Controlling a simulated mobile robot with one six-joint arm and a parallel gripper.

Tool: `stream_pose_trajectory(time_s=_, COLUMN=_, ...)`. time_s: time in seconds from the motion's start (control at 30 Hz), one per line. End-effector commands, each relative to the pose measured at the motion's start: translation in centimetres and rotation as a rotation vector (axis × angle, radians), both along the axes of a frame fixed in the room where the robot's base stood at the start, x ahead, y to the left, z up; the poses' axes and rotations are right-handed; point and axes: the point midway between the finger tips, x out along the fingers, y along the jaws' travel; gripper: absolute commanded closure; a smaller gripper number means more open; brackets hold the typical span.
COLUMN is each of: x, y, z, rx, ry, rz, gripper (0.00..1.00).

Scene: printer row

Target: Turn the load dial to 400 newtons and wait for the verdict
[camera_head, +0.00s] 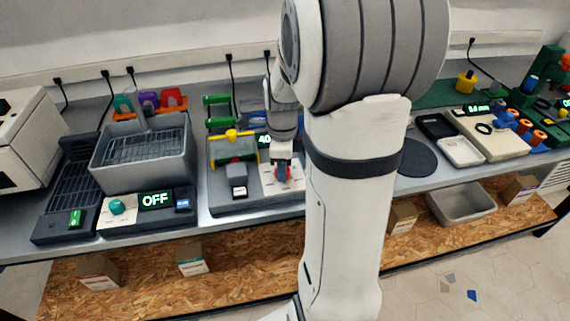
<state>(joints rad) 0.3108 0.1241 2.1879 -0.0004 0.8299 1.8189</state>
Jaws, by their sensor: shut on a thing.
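The load tester (226,200) stands on the bench left of my arm, with a grey base, green posts and a yellow part on top. Its load dial (283,170) is a red knob on a pale panel at the right of the base. My gripper (283,176) points down at this panel and is shut on the dial. The tester's small display (264,141) is partly hidden by my gripper; a lit "40" shows and the rest is covered. I cannot read any verdict.
Left of the tester, a grey basin unit (145,165) has a display reading "OFF". My arm hides the bench's middle. To the right are a black disc (416,158), two trays and spools (530,130). A lower shelf holds several small boxes and a grey bin (461,205).

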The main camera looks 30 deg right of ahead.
Motion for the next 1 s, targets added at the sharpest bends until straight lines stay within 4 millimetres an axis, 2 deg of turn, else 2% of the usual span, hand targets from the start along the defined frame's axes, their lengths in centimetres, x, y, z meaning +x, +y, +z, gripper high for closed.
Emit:
stream_pose_trajectory(time_s=0.13, x=-0.3, y=0.1, z=-0.1, rx=0.003, ry=0.011, rz=-0.001, gripper=0.88)
stream_pose_trajectory(time_s=0.17, x=-0.3, y=0.1, z=-0.1, rx=0.003, ry=0.011, rz=-0.001, gripper=0.64)
stream_pose_trajectory(time_s=0.4, x=-0.2, y=0.1, z=0.0, rx=0.002, ry=0.005, rz=0.001, gripper=0.44)
stream_pose_trajectory(time_s=0.63, x=-0.1, y=0.0, z=0.1, rx=0.001, ry=0.002, rz=0.001, gripper=0.43)
stream_pose_trajectory(time_s=0.73, x=0.0, y=0.0, z=0.7, rx=0.0, ry=-0.001, rz=0.001, gripper=0.43)
stream_pose_trajectory(time_s=1.0, x=-0.1, y=0.0, z=5.1, rx=-0.001, ry=-0.001, rz=0.001, gripper=0.43)
